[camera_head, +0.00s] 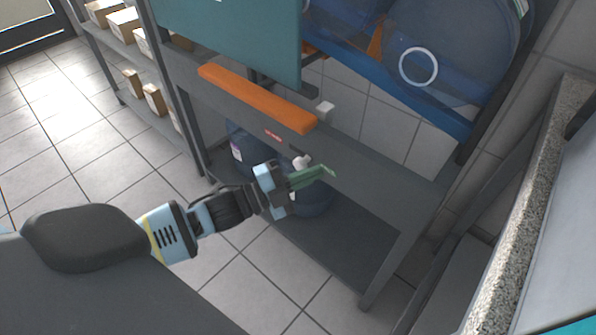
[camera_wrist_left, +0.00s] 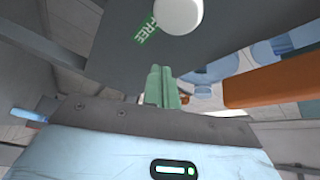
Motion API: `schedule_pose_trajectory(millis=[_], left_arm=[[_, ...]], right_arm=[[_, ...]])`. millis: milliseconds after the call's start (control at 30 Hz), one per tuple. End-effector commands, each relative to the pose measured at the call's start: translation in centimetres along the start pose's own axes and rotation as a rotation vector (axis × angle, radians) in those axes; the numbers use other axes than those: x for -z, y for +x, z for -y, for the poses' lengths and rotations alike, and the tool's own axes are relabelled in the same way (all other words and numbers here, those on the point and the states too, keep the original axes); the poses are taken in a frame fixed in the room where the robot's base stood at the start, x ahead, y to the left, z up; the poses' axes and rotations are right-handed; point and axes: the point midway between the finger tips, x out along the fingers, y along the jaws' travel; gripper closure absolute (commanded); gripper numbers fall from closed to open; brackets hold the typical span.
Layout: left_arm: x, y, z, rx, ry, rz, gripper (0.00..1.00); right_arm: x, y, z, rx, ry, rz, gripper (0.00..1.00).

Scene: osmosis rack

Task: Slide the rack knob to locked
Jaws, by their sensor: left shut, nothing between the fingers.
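The white round knob (camera_head: 302,161) sits on the grey front beam (camera_head: 370,180) of the rack. In the left wrist view the knob (camera_wrist_left: 179,16) is close up, next to a green label (camera_wrist_left: 147,29) reading FREE. A small red label (camera_head: 273,136) is on the beam, left of the knob in the head view; its text is too small to read. My left gripper (camera_head: 331,172) has green fingers, shut and empty, in front of the beam just right of and below the knob. In the left wrist view the fingertips (camera_wrist_left: 162,70) look apart from the knob. My right gripper is not in view.
An orange bar (camera_head: 257,97) runs along the top of the beam. Large blue water bottles (camera_head: 440,55) lie above, and others (camera_head: 245,150) stand on the lower shelf. A granite-edged counter (camera_head: 510,220) is at the right. The tiled floor at left is open.

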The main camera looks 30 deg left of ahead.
Motion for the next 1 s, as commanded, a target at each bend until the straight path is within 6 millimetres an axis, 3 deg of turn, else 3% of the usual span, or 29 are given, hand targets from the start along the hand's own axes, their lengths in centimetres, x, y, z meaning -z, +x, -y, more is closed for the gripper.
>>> schedule_pose_trajectory(millis=[33,233,767,1000], left_arm=[[-1.3,-0.6,-0.3,-0.007,0.003,0.007,1.0],[-3.2,-1.3,-0.2,-0.003,0.001,0.004,1.0],[-4.1,-1.8,0.1,-0.002,0.001,0.004,1.0],[-7.5,-3.6,1.9,-0.003,0.003,0.007,1.0]], right_arm=[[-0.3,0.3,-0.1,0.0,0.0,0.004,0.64],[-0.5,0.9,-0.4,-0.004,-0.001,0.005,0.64],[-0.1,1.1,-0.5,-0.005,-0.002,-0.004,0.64],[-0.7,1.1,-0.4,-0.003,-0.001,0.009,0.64]])
